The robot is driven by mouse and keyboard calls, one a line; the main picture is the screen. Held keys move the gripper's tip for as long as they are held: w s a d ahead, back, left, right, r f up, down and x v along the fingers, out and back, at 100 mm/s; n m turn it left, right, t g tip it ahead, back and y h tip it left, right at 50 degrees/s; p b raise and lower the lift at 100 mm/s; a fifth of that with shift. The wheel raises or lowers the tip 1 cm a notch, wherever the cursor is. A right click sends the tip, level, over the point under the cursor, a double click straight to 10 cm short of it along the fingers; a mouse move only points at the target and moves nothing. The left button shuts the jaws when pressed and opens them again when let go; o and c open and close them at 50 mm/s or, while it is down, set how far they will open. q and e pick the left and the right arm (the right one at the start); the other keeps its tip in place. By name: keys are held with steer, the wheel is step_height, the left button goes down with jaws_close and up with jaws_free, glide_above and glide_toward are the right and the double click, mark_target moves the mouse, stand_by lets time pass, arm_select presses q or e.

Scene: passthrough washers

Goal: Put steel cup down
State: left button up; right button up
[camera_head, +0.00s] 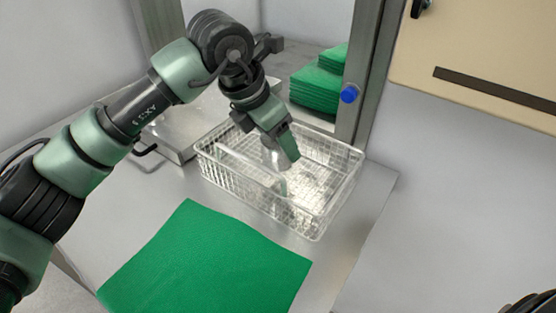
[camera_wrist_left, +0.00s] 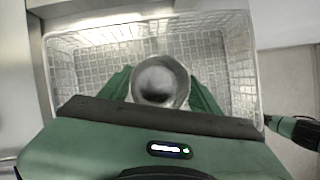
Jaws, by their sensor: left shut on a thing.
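A small steel cup (camera_wrist_left: 160,80) shows in the left wrist view, between the fingers of my left gripper (camera_wrist_left: 160,88). In the head view my left gripper (camera_head: 283,155) points down over a wire basket (camera_head: 335,155), shut on the cup (camera_head: 272,157), which is partly hidden by the fingers. The basket also shows in the left wrist view (camera_wrist_left: 240,70), around and below the cup. I cannot tell whether the cup touches the basket floor. Only a dark piece of my own body shows at the bottom right; my right gripper is not in view.
A green cloth (camera_head: 210,260) lies on the steel table (camera_head: 365,195) in front of the basket. Folded green cloths (camera_head: 318,85) are stacked behind, past a metal frame post (camera_head: 365,70) with a blue knob (camera_head: 349,93). A beige panel (camera_head: 480,50) is at the upper right.

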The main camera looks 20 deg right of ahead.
mark_target(278, 156)
arm_select(q)
step_height(278, 156, down, 4)
steer(key=shift+r+b, duration=0.1)
steer(key=shift+b, duration=0.7)
steer(key=shift+f, duration=0.2)
steer(key=shift+f, duration=0.1)
steer(key=o, duration=1.3)
steer(key=shift+o, duration=0.6)
